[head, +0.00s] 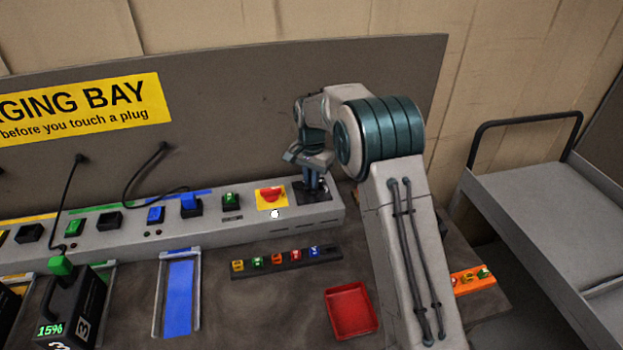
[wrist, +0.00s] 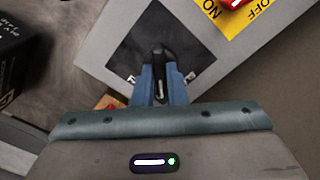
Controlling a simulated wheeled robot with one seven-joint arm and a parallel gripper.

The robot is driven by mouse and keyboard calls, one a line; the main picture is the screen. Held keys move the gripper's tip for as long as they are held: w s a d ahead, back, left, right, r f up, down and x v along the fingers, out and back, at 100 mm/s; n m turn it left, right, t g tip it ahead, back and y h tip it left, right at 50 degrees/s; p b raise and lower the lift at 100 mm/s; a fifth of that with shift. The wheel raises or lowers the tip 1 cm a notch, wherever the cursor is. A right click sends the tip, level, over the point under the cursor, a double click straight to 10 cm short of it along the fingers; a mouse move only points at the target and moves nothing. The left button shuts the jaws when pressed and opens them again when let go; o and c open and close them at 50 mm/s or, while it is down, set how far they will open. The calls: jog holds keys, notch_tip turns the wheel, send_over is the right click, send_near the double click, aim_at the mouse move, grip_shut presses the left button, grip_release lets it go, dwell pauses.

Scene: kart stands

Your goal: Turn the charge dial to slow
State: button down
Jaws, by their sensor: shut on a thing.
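The charge dial (wrist: 160,52) is a dark knob on a black square plate (wrist: 182,32) at the right end of the grey charging strip. In the head view the black plate (head: 325,195) is partly hidden by my gripper (head: 311,188), which points down over it. In the wrist view my gripper (wrist: 160,88) has its blue fingers closed on both sides of the knob. The plate's markings are too small to read, so I cannot tell which setting the dial points to.
A red switch (head: 271,194) on a yellow ON/OFF plate sits just left of the dial. Green and blue plugs line the grey strip (head: 290,225). A red tray (head: 351,311) and a rack of small coloured pieces (head: 288,262) lie in front. A grey cart (head: 530,190) stands right.

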jog(key=n+b, duration=0.1)
jog(key=n, duration=0.7)
jog(key=shift+n, duration=0.3)
dwell(0.5)
jog(key=c, duration=1.5)
grip_release()
jog(key=shift+o, duration=0.2)
jog(key=shift+r, duration=0.1)
notch_tip(320, 180, up, 14)
jog(key=b, duration=0.1)
jog(key=shift+s+f, duration=0.1)
jog(key=shift+f, duration=0.1)
